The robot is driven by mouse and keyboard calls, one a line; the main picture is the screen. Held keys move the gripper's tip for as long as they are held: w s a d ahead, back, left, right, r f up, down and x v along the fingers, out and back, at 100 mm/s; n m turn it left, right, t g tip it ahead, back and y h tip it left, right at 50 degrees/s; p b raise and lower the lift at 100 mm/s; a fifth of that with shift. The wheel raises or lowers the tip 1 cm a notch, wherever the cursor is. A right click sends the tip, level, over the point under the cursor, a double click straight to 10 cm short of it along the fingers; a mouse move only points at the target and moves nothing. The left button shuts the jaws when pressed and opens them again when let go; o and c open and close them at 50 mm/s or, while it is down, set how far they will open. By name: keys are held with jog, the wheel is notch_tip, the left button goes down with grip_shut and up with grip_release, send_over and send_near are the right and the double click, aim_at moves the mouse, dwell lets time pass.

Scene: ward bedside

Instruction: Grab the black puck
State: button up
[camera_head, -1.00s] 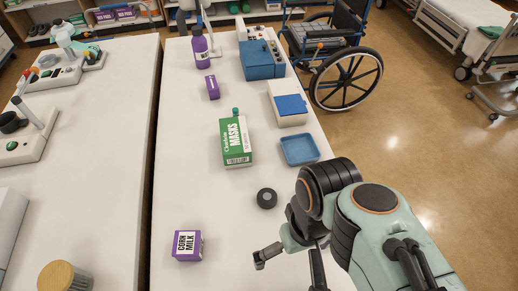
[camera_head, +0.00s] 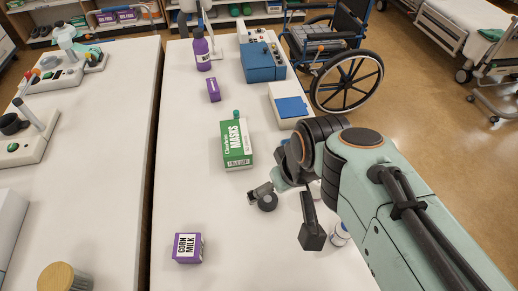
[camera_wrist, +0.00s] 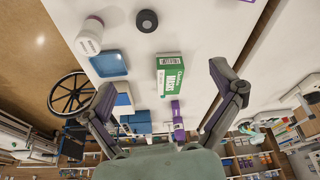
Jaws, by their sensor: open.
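The black puck (camera_head: 268,203) lies flat on the white table. It also shows at the top of the wrist view (camera_wrist: 147,20), beyond the fingertips. My gripper (camera_head: 285,212) is open above the table, with its fingers wide apart. In the head view one finger overlaps the puck's upper left edge and the other is to the right, nearer the camera. In the wrist view both fingers (camera_wrist: 160,78) are in sight with nothing held between them, and the puck is not between them. Contact cannot be told.
A green masks box (camera_head: 236,144) stands behind the puck. A purple corn milk box (camera_head: 187,248) is at front left. A white bottle (camera_head: 340,234) stands right of my gripper. A blue tray (camera_wrist: 108,63) is mostly hidden by my arm in the head view. Table left of the puck is clear.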

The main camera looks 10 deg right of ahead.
jog(key=w+f, duration=0.2)
jog(key=w, duration=0.6)
jog(key=g, duration=0.4)
send_over(268, 200)
jog(key=shift+n+h, duration=0.4)
notch_tip(268, 200, down, 19)
jog(key=shift+d+f, duration=0.1)
notch_tip(268, 200, down, 5)
jog(key=shift+r, duration=0.1)
jog(key=shift+f, duration=0.75)
jog(key=shift+c, duration=0.3)
jog(key=c, duration=1.3)
